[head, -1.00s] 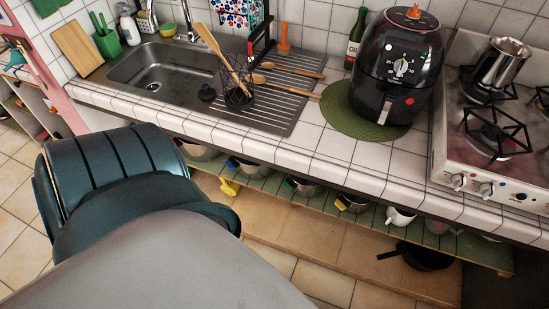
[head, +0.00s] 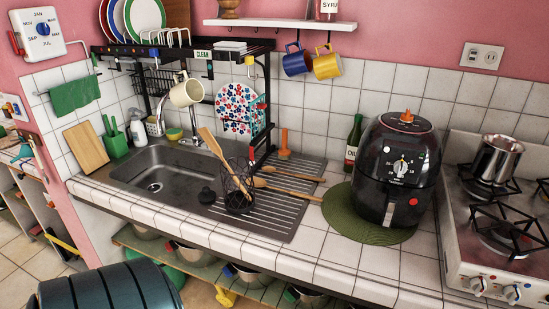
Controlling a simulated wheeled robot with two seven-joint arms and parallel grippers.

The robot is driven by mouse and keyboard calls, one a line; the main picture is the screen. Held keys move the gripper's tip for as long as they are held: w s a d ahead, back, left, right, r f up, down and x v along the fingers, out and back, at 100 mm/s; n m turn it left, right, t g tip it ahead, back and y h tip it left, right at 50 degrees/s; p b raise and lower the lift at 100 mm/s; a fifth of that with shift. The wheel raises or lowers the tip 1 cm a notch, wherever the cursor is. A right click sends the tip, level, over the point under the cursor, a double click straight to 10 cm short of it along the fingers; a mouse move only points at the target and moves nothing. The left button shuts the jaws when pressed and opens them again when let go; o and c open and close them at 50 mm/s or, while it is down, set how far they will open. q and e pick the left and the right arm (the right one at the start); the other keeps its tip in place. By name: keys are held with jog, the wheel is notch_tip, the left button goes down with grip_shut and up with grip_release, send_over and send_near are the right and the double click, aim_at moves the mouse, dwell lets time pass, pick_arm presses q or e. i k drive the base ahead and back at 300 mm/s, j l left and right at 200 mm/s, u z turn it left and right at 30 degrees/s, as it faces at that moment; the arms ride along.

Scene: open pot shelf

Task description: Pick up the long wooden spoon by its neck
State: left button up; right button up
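Several wooden utensils are at the sink's drainboard (head: 285,222). One long wooden spoon (head: 290,191) lies on the drainboard, with its right end reaching over the tiled counter toward the green mat (head: 338,222). A second wooden utensil (head: 297,174) lies just behind it. Another long wooden utensil (head: 212,146) stands tilted in a black wire holder (head: 238,202), leaning left. I cannot tell for sure which one the task names. Neither of my grippers is in view.
A black air fryer (head: 398,165) stands on the green mat, with a green bottle (head: 354,140) behind it. A dish rack (head: 180,52) stands behind the sink (head: 165,172). The stove (head: 480,262) is at the right. The counter's front strip is clear.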

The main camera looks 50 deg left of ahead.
aim_at(258, 182)
jog(key=u, duration=1.65)
jog(key=i+l, duration=0.2)
jog(key=i, duration=0.25)
